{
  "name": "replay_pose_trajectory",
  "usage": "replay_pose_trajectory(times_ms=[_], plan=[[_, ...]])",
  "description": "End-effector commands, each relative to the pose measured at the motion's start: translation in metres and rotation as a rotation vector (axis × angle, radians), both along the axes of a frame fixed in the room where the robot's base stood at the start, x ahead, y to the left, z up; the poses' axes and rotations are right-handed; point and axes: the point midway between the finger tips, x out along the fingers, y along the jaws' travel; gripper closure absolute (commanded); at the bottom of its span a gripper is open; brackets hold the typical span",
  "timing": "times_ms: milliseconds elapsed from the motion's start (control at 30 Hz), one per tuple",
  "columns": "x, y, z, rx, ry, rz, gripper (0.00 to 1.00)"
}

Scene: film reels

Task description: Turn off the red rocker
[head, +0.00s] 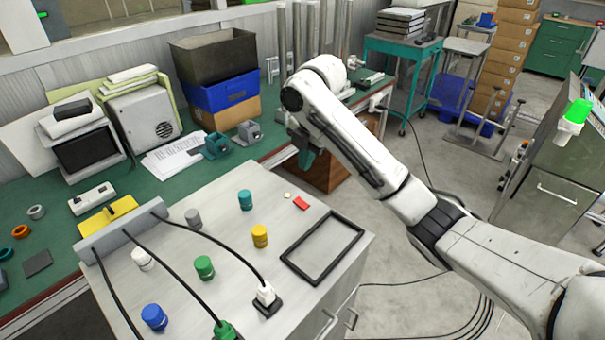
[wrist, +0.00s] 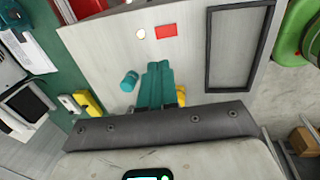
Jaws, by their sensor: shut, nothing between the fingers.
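The red rocker (head: 301,203) is a small flat red rectangle on the grey cabinet top, near its far edge. It also shows in the wrist view (wrist: 166,31), at the top, ahead of my fingertips. A small pale lit lamp (head: 287,195) sits just beside it, and glows in the wrist view (wrist: 140,34). My gripper (head: 305,163) has teal fingers pressed together and empty, pointing down. In the head view it hangs above and beyond the rocker. In the wrist view its fingertips (wrist: 158,65) are apart from the rocker. I cannot tell the rocker's tilt.
On the cabinet stand a teal knob (head: 245,200), a yellow knob (head: 260,236), a green knob (head: 204,267) and others. A black rectangular frame (head: 322,249) lies to the right. Black cables (head: 205,240) cross the left side. The green bench (head: 30,190) lies behind.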

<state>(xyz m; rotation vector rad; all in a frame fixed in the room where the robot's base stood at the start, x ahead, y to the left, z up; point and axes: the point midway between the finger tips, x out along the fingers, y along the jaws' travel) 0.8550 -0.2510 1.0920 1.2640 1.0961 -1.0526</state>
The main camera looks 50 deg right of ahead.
Motion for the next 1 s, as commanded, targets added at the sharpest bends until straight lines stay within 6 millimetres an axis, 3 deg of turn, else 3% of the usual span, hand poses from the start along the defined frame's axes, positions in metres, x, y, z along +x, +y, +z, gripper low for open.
replay_pose_trajectory(times_ms=[200,600,800,1000], plan=[[0.006,0.002,-0.046,0.005,0.005,0.0,1.0],[0.018,0.001,-0.109,0.0,0.005,-0.001,1.0],[0.021,0.001,-0.124,0.0,0.004,0.0,1.0],[0.022,0.001,-0.127,0.0,0.002,0.0,1.0]])
